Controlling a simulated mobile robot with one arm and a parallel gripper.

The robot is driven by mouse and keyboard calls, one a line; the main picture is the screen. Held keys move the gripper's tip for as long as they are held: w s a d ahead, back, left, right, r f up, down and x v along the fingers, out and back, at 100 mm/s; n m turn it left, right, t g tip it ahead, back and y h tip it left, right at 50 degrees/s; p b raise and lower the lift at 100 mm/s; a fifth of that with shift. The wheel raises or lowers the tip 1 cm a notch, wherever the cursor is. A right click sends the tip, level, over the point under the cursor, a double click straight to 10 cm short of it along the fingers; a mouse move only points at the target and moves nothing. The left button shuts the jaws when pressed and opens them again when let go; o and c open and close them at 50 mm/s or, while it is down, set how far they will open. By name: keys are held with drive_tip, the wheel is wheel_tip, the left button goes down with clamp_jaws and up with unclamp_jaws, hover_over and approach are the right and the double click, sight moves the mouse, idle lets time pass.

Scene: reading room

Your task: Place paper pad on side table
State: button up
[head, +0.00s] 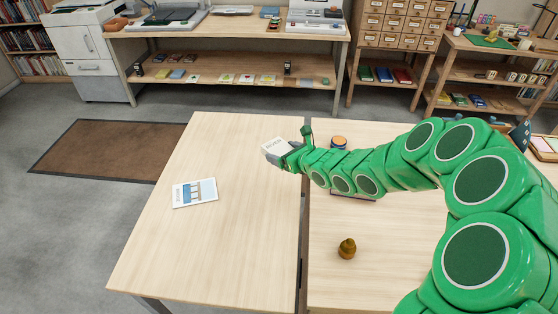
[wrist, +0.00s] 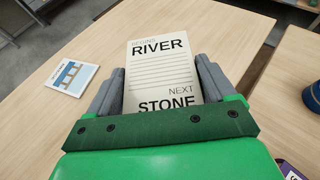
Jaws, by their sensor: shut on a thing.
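The paper pad (wrist: 162,68) is cream-white with black print reading "RIVER", "NEXT" and "STONE" over ruled lines. It also shows in the head view (head: 274,146). My gripper (wrist: 160,80) has its grey fingers on both sides of the pad and is shut on it. In the head view my gripper (head: 284,155) is over the right part of the pale wooden left table (head: 200,255), near its inner edge. I cannot tell how high the pad is above the tabletop. Which table counts as the side table is not marked.
A printed leaflet (head: 195,192) lies on the left table. A second pale table (head: 375,265) adjoins it on the right, bearing a small brown object (head: 347,248) and an orange-topped jar (head: 339,142). The left table's front half is clear. A shelf bench (head: 230,85) stands behind.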

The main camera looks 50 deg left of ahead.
drive_tip(key=shift+w+a+f, duration=0.6)
drive_tip(key=shift+a+f, duration=0.35)
drive_tip(key=shift+f, duration=0.15)
drive_tip(key=shift+w+a+f, duration=0.55)
drive_tip(key=shift+a+f, duration=0.45)
drive_tip(key=shift+f, duration=0.15)
drive_tip(key=shift+w+a+f, duration=0.6)
drive_tip(key=shift+a+f, duration=0.35)
drive_tip(key=shift+f, duration=1.75)
drive_tip(key=o, duration=1)
drive_tip(key=shift+c, duration=0.2)
drive_tip(key=shift+w+d+r, duration=0.1)
drive_tip(key=shift+d+r, duration=0.15)
drive_tip(key=shift+d, duration=0.15)
drive_tip(key=v, duration=1.1)
drive_tip(key=shift+d, duration=0.1)
